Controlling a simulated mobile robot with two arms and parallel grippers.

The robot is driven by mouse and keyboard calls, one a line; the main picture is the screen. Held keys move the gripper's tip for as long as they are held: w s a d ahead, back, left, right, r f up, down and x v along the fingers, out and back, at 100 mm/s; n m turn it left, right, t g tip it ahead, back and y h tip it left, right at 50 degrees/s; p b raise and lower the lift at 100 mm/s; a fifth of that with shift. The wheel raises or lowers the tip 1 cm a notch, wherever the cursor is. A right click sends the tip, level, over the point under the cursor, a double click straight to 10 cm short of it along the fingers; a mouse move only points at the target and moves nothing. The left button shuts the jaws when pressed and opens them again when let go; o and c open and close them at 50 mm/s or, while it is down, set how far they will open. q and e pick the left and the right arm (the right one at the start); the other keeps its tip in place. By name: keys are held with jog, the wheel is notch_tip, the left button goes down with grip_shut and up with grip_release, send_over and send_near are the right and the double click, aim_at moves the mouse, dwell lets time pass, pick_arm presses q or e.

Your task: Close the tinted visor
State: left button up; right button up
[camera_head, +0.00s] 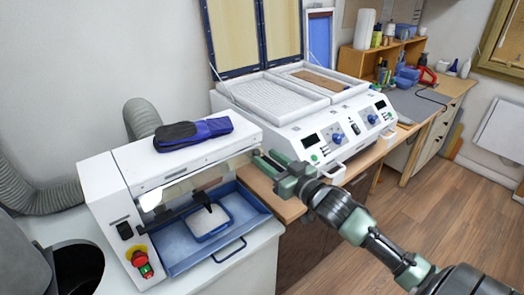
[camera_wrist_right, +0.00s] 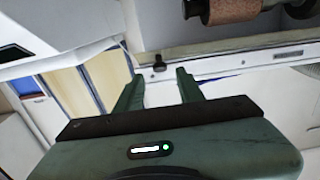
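The white machine (camera_head: 180,165) stands at the left in the head view, with a blue tray in its open front. The tinted visor (camera_head: 208,178) appears as a see-through strip under the front edge of its hood; its exact outline is hard to tell. My right gripper (camera_head: 267,162) is at the right end of this opening, fingers pointing at the machine. In the right wrist view the two fingers (camera_wrist_right: 158,88) are apart with nothing held between them. A small dark knob (camera_wrist_right: 159,63) on a pale edge shows beyond the gap; contact is not visible. My left gripper is out of view.
A blue-and-black pouch (camera_head: 193,132) lies on the machine's top. A red stop button (camera_head: 142,262) is on its front. A white press with open lids (camera_head: 300,110) stands behind my right gripper. A brown roller (camera_wrist_right: 232,10) shows in the wrist view. The wooden floor at right is clear.

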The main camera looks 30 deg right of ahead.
aim_at(257, 151)
jog(key=shift+w+a+p, duration=0.15)
jog(key=shift+w+p, duration=0.3)
jog(key=shift+w, duration=1.1)
